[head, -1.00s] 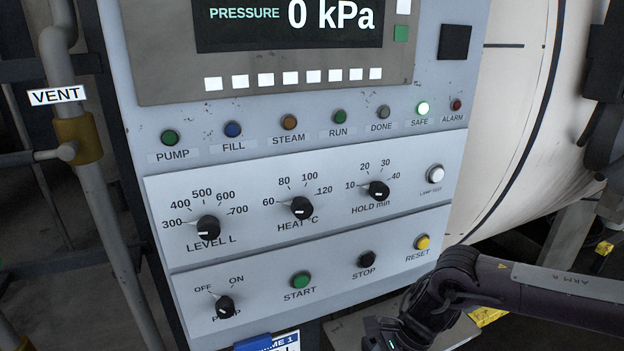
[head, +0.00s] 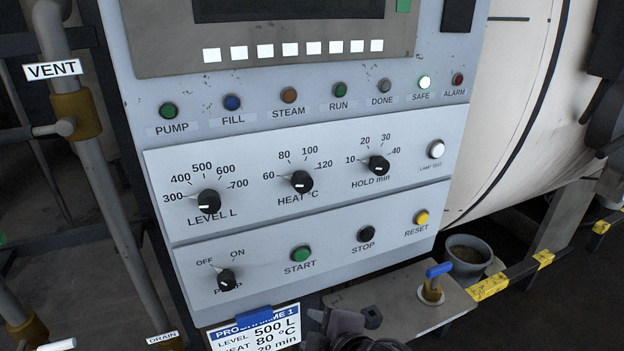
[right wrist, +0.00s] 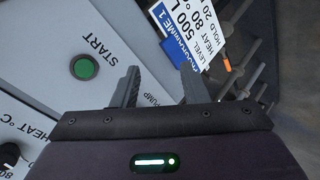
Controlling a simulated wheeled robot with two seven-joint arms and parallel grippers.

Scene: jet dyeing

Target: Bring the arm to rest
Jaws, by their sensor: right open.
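My right gripper (head: 345,322) shows at the bottom edge of the head view, below the control panel (head: 330,222) and right of the programme card. In the right wrist view its two dark fingers (right wrist: 160,88) stand apart with nothing between them. Beyond them are the panel face with the green START button (right wrist: 85,67) and the programme card (right wrist: 197,38). I see no contact with either. Most of my right arm is out of the head view. My left gripper is not in view.
A blue-handled valve (head: 435,278) and a grey bucket (head: 467,256) are at the lower right. Pipes with a VENT label (head: 52,70) stand at the left.

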